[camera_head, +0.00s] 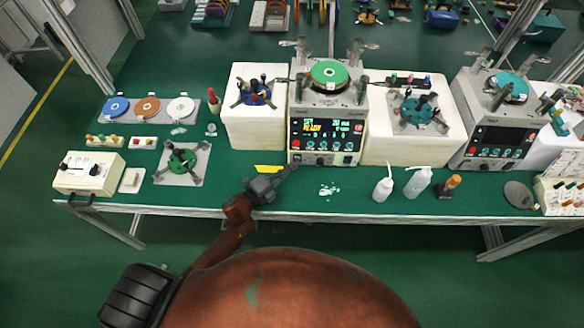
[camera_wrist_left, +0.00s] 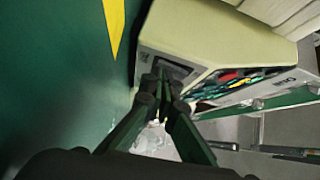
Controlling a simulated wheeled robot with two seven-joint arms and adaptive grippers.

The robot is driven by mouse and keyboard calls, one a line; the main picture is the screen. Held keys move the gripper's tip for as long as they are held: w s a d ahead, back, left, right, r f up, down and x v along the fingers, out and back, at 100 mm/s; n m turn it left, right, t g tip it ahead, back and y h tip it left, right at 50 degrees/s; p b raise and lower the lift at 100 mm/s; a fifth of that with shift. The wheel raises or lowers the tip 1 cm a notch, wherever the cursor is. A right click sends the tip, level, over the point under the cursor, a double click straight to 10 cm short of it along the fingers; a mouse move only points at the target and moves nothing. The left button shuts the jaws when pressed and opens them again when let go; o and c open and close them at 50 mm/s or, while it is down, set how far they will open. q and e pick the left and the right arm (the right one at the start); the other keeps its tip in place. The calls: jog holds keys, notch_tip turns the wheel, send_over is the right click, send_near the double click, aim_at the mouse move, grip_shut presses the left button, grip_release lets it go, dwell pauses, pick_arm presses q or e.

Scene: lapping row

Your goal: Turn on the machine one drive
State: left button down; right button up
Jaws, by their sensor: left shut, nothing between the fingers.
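A lapping machine (camera_head: 325,112) with a green plate on top stands at the middle of the green table. Its screen is lit with yellow and green text, with a row of knobs and small switches below it. A second lapping machine (camera_head: 497,130) at the right has a dark screen. My left gripper (camera_head: 294,168) is shut and empty, just in front of the lower left front of the middle machine. In the left wrist view its fingertips (camera_wrist_left: 165,80) overlap a dark recessed part at a machine's corner; contact cannot be told. My right gripper is not in view.
White blocks (camera_head: 253,133) flank the middle machine. Two white bottles (camera_head: 383,184) and an orange-topped tool (camera_head: 449,186) stand at right front. A yellow strip (camera_head: 269,169) lies beside my left gripper. A cream box (camera_head: 88,173) sits at the table's left end.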

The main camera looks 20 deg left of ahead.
pick_arm(q)
jog(key=v, duration=1.1)
jog(key=shift+s+a+f, duration=0.1)
jog(key=shift+s+a, duration=0.1)
jog(key=shift+s, duration=0.1)
